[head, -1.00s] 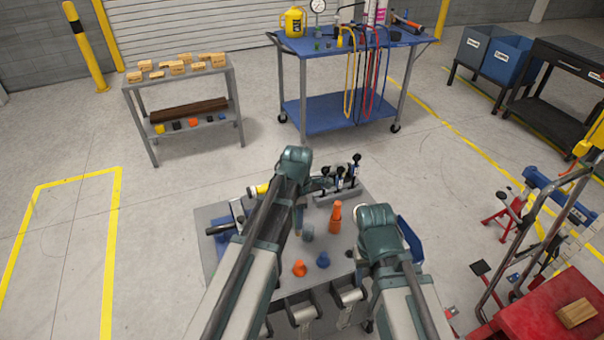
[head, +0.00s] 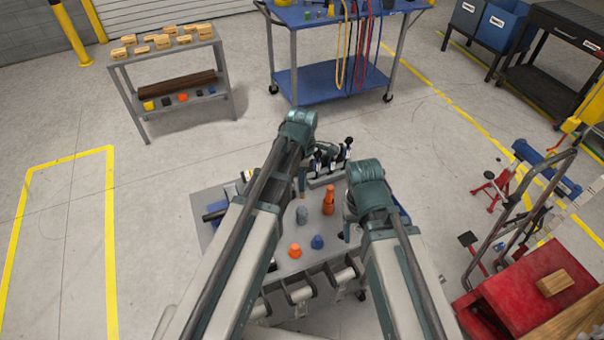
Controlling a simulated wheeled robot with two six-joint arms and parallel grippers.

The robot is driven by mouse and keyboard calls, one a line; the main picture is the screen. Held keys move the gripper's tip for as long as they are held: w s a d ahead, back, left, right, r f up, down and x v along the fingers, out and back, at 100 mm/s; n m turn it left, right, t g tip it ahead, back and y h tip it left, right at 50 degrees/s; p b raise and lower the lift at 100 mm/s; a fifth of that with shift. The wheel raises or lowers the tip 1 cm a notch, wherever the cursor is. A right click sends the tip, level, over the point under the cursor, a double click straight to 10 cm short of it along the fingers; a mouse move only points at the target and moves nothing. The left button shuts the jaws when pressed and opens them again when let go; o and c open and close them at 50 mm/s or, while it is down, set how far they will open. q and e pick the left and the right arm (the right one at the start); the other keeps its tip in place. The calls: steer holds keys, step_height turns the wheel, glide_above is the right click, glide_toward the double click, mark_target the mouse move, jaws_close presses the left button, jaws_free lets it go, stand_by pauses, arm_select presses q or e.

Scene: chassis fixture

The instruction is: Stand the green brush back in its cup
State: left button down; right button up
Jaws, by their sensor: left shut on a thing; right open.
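I cannot make out the green brush or be sure of its cup in the head view. My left gripper (head: 302,184) points down over the grey work table (head: 208,200) and is partly covered by its own arm. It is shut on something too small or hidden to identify. A small grey-green rounded piece (head: 302,215) stands on the table just below it in the picture, apart from the gripper. My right gripper (head: 347,212) hangs low at the table's right side, open; its fingers are mostly hidden by its wrist.
An orange bottle-shaped piece (head: 328,201) stands between the grippers. An orange cone (head: 295,250) and a blue piece (head: 317,242) stand nearer the front edge. My arms cover much of the table.

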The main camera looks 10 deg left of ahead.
arm_select(q)
steer(key=shift+f, duration=0.25)
steer(key=shift+f+b, duration=2.55)
steer(key=shift+b, duration=0.25)
steer(key=shift+f, duration=0.15)
step_height(320, 180, down, 4)
steer(key=b, duration=0.4)
steer(key=shift+f, duration=0.1)
steer(key=shift+c, duration=2.3)
jaws_free()
